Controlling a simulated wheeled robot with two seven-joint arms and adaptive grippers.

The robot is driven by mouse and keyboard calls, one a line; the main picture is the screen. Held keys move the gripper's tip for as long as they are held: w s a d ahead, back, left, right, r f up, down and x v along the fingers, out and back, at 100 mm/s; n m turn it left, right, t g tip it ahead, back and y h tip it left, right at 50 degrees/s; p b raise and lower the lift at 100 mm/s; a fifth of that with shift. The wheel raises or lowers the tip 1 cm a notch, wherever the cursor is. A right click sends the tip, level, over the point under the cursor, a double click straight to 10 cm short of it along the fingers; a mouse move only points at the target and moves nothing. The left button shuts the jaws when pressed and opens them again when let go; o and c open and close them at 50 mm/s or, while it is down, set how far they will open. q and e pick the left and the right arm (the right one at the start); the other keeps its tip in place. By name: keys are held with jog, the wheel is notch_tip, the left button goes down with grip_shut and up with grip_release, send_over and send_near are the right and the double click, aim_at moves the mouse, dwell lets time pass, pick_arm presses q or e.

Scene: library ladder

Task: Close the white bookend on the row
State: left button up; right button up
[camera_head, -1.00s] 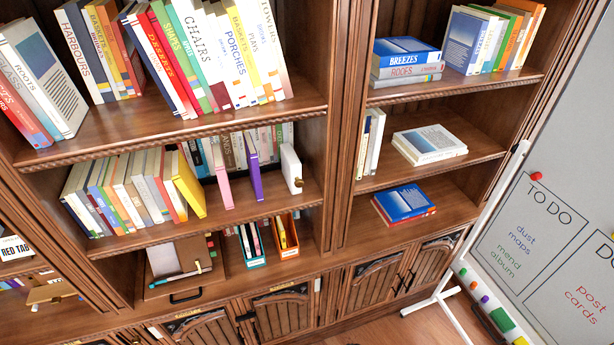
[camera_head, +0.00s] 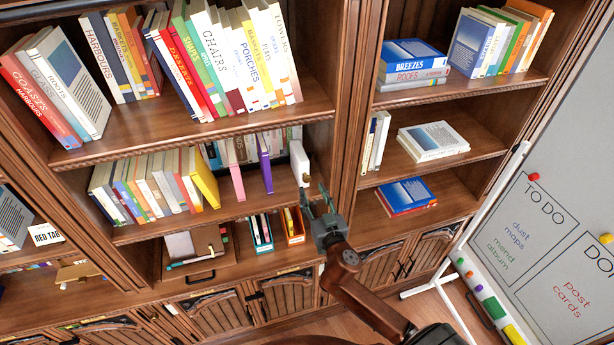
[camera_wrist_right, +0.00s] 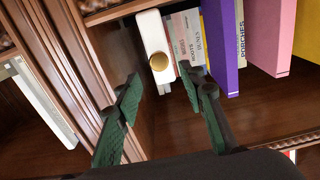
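The white bookend (camera_head: 299,162) stands upright at the right end of the middle shelf, near the shelf's side wall. In the right wrist view the white bookend (camera_wrist_right: 153,40) shows a round brass knob on its front. A purple book (camera_head: 265,164) and a pink book (camera_head: 236,170) stand to its left, with gaps between them. My right gripper (camera_head: 318,202) is open just in front of and below the bookend. In the right wrist view its green-padded fingers (camera_wrist_right: 160,88) are apart, with the bookend beyond and between them, not gripped. My left gripper is not in view.
The yellow book (camera_head: 205,180) ends the leaning row at left. The shelf side wall (camera_wrist_right: 120,60) is close beside my right gripper. Orange and teal bins (camera_head: 292,226) stand on the shelf below. A whiteboard (camera_head: 560,220) stands at right.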

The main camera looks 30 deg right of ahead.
aim_at(307, 180)
jog(key=p+x, duration=0.2)
jog(key=x, duration=0.5)
jog(key=shift+f, duration=0.1)
grip_shut()
dwell(0.3)
jog(key=shift+a, duration=0.1)
